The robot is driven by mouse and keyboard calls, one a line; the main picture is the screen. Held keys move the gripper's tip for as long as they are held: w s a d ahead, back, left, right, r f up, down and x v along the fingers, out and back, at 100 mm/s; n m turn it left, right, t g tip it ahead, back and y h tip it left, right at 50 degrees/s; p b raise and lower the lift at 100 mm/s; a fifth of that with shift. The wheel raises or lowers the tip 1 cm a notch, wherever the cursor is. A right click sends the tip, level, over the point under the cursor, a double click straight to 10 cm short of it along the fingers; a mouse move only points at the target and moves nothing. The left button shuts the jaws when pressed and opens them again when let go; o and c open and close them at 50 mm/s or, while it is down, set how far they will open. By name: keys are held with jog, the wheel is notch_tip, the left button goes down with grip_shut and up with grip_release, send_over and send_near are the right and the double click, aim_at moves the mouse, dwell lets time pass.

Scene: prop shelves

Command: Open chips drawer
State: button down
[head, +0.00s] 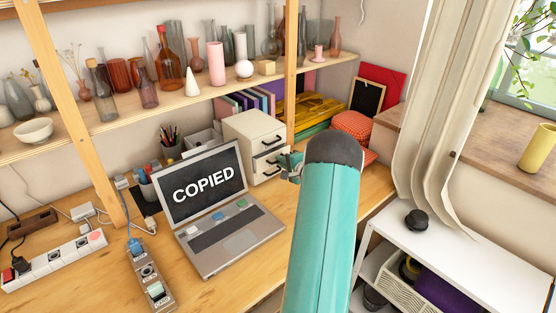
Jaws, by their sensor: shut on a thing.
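A small cream drawer cabinet (246,127) stands on the wooden desk behind the laptop, its drawer fronts facing right. An upper drawer (268,141) and a lower drawer (266,166) show, each with a dark handle. No label tells which one is the chips drawer. My gripper (288,164) is at the right side of the lower drawer front, at its handle, and is shut on it. The fingertips are small and partly hidden by my teal arm. How far the lower drawer stands out cannot be told clearly.
An open laptop (222,212) reading "COPIED" stands in front of the cabinet. A white side table (450,258) stands at lower right.

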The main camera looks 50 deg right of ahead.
jog(key=f+v, duration=0.2)
jog(key=v, duration=0.7)
jog(key=shift+s, duration=0.5)
jog(key=c, duration=1.5)
grip_release()
jog(key=shift+a, duration=0.1)
jog(key=shift+c, duration=0.2)
jog(key=v, duration=1.4)
jog(key=shift+r, duration=0.15)
jog(key=shift+w, duration=0.1)
